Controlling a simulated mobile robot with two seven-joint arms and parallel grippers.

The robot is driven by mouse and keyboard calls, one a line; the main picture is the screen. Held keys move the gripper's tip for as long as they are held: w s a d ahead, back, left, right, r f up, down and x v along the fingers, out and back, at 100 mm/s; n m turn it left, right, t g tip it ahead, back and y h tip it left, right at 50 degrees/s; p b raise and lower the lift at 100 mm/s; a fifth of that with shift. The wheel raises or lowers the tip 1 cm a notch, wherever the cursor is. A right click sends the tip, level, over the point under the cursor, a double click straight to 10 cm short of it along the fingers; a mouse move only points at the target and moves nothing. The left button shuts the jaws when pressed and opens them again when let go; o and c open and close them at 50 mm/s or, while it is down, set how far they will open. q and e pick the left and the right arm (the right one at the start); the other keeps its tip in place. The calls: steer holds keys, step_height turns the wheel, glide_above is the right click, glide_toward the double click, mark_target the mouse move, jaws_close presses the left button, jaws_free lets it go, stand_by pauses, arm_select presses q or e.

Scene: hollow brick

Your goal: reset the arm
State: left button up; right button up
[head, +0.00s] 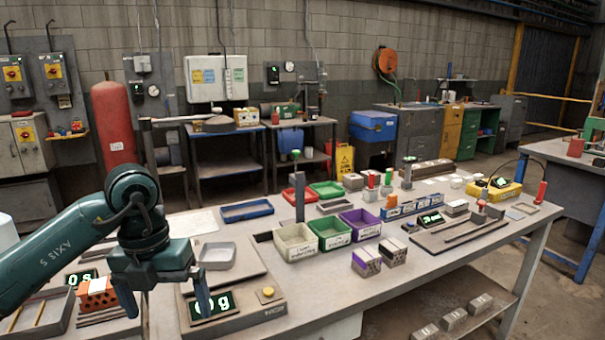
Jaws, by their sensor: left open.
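My left gripper (167,303) hangs over the near left of the workbench (350,285), pointing down. Its two fingers are spread apart with nothing between them. An orange hollow brick (97,293) with holes in its side sits just left of the left finger, on a dark stand; I cannot tell whether they touch. The right finger is in front of a scale (262,312) whose green display (224,302) it partly covers. My right gripper is out of view.
A grey tray (217,256) lies behind the gripper. White, green and purple bins (360,222) stand mid-bench, with a post behind them. Two small bricks (367,262) sit in front of the bins. A tray with yellow rods (38,312) is at the left edge. The front middle is clear.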

arm_select(q)
steer(key=s+d+f+m+g+h, duration=0.1)
steer(key=s+d+f+g+h, duration=0.1)
steer(key=s+d+h, duration=0.5)
steer(key=s+d+f+m+g+h, duration=0.15)
steer(key=d+h, duration=0.35)
steer(key=d, duration=0.7)
step_height(320, 180, up, 4)
steer(key=w+d+n+t+h+p, duration=0.1)
steer(key=d+n+t+h, duration=0.1)
steer(key=n+t+h, duration=0.55)
steer(key=w+a+f+n+t+y, duration=0.4)
steer(key=a+f+n+t+y, duration=0.35)
steer(key=n+t, duration=0.85)
steer(key=s+a+f+n+g+y, duration=0.3)
steer(key=s+f+n, duration=0.3)
steer(key=f, duration=0.4)
steer(key=s+a+f+n+g+y, duration=0.3)
steer(key=s+f+n+g+y, duration=0.2)
steer(key=f, duration=0.5)
steer(key=shift+s+a+f+n+g+y+p, duration=0.2)
steer(key=shift+s+a+n+g+y+p, duration=0.1)
steer(key=shift+s+n+g+y+p, duration=0.25)
arm_select(e)
steer(key=shift+w+d+h, duration=0.2)
steer(key=shift+d+h, duration=0.1)
steer(key=shift+d, duration=0.1)
